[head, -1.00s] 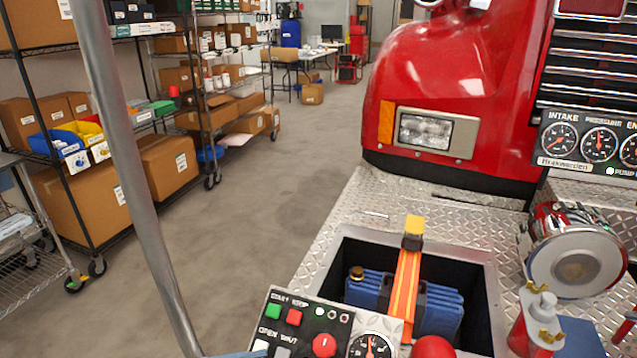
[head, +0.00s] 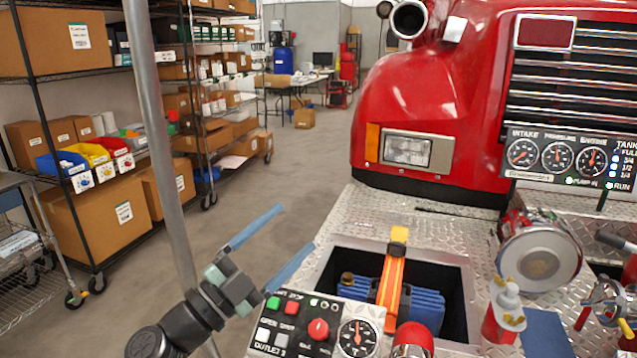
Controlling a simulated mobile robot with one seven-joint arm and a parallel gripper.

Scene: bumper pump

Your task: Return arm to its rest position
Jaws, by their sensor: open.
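My gripper (head: 276,245) is at the lower left of the head view, left of the control panel and the bumper well. Its two blue fingers point up and to the right, spread wide apart, with nothing between them. Its dark wrist shows below, next to a grey pole. The control panel (head: 276,328) has coloured buttons, a red knob and a gauge, and sits just right of and below the gripper. My gripper appears apart from it, though the lower finger overlaps the well's near-left edge in the picture.
The bumper well (head: 460,272) holds a blue folded hose (head: 428,305) under an orange strap (head: 392,285). A grey pole (head: 160,150) rises at left. The red truck (head: 450,120) stands behind. Shelves (head: 100,255) with boxes line the left. The floor (head: 290,175) between is clear.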

